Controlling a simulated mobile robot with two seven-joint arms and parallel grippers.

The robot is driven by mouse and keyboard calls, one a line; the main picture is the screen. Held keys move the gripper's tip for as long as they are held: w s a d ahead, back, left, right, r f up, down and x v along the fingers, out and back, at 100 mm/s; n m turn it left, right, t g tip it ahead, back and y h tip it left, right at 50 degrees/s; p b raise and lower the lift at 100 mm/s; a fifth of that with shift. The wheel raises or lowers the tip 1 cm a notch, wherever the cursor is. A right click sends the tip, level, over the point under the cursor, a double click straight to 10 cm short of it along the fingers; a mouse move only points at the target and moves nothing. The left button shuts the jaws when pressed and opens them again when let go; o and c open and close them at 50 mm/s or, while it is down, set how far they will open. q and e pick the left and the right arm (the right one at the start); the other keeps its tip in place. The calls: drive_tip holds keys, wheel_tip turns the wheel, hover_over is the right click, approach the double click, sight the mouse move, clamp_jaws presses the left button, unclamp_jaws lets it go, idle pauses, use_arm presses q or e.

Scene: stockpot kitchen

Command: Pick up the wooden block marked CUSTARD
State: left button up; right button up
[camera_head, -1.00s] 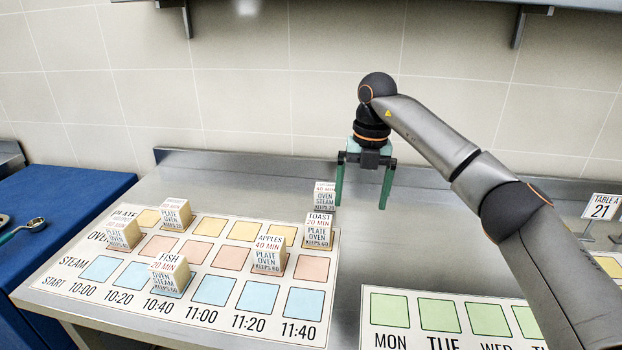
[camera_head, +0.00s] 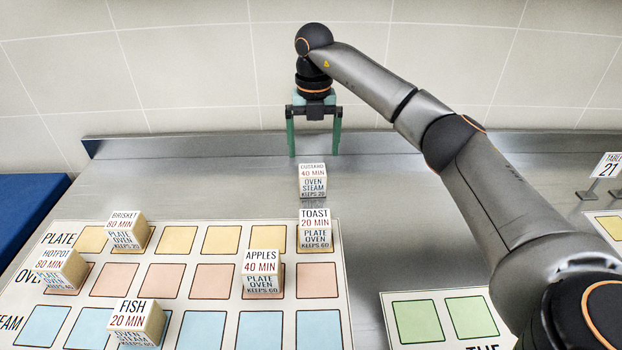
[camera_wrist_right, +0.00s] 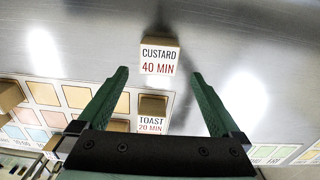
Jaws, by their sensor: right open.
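The wooden block marked CUSTARD (camera_head: 312,181) stands on the bare steel counter, just behind the printed chart and behind the TOAST block (camera_head: 314,232). In the right wrist view the CUSTARD block (camera_wrist_right: 160,57) shows its label, beyond the fingertips and roughly between their lines. My right gripper (camera_head: 314,153) is open and empty, its fingers pointing down behind and above the CUSTARD block in the head view. The green fingers also show in the right wrist view (camera_wrist_right: 158,78). My left gripper is not in view.
The printed chart (camera_head: 338,275) carries several other blocks, including APPLES (camera_head: 262,272), FISH (camera_head: 137,322), BRISKET (camera_head: 128,232) and HOTPOT (camera_head: 62,268). A day chart (camera_head: 388,318) lies at right, with a TABLE 21 sign (camera_head: 606,166) behind it. Counter left and right of CUSTARD is clear.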

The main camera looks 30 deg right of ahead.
sight(312, 170)
drive_tip(key=shift+w+f, duration=0.15)
drive_tip(key=shift+f, duration=3.45)
drive_tip(key=c, duration=1.4)
drive_tip(key=shift+r, duration=0.15)
